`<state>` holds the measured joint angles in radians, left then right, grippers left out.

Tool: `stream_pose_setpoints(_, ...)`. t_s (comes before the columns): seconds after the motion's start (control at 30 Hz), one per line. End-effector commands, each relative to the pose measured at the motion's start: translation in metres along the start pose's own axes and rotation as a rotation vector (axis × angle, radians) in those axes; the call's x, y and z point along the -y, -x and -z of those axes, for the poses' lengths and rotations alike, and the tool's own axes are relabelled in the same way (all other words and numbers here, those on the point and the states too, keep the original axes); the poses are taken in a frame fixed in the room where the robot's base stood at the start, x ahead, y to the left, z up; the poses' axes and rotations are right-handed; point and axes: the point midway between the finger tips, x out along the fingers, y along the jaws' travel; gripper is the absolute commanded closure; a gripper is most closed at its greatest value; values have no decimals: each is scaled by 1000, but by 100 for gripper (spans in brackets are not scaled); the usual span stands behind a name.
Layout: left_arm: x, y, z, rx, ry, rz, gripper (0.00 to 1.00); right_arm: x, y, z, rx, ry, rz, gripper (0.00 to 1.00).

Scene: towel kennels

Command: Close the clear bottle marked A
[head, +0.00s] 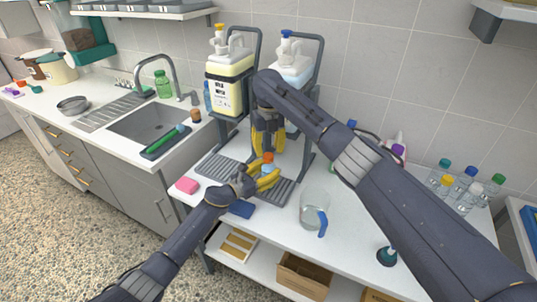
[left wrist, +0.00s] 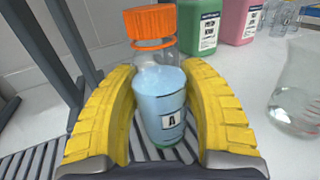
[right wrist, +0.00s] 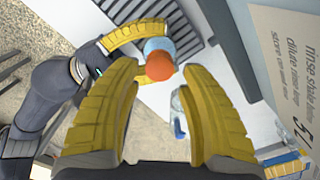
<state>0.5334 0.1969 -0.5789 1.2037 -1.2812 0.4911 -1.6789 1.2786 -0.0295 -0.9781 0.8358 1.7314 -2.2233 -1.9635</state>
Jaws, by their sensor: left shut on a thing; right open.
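The clear bottle marked A (left wrist: 160,108) holds light blue liquid and stands upright between the yellow fingers of my left gripper (head: 264,178), which is shut on its body. It is over the grey slatted drain grid. An orange cap (left wrist: 150,22) sits on top of its neck, above a thin orange ring. Whether the cap is tight cannot be told. In the head view the cap (head: 268,158) shows just below my right gripper (head: 268,138). My right gripper is open and empty, and in the right wrist view the cap (right wrist: 160,66) lies between its fingertips.
Two large jugs on stands, one yellowish (head: 229,85) and one pale blue (head: 292,70), rise behind the grid (head: 217,169). A clear pitcher (head: 313,208) stands to the right, a pink sponge (head: 187,186) to the left. Several capped bottles (head: 465,187) stand at far right.

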Motion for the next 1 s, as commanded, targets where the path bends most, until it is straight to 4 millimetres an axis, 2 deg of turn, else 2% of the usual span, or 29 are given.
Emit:
stream_pose_setpoints(0.2,0,0,0,0,0,0,100,0,13,0,0,0,1,58)
stream_pose_setpoints(0.47,0,0,0,0,0,0,100,0,14,0,0,0,1,58)
stream_pose_setpoints(0.5,0,0,0,0,0,0,100,0,14,0,0,0,1,51)
stream_pose_setpoints(0.53,0,0,0,0,0,0,100,0,15,0,0,0,1,50)
stream_pose_setpoints(0.8,0,0,0,0,0,0,100,0,45,0,1,2,3,50)
stream_pose_setpoints(1.0,0,0,0,0,0,0,100,-1,48,0,-1,1,1,50)
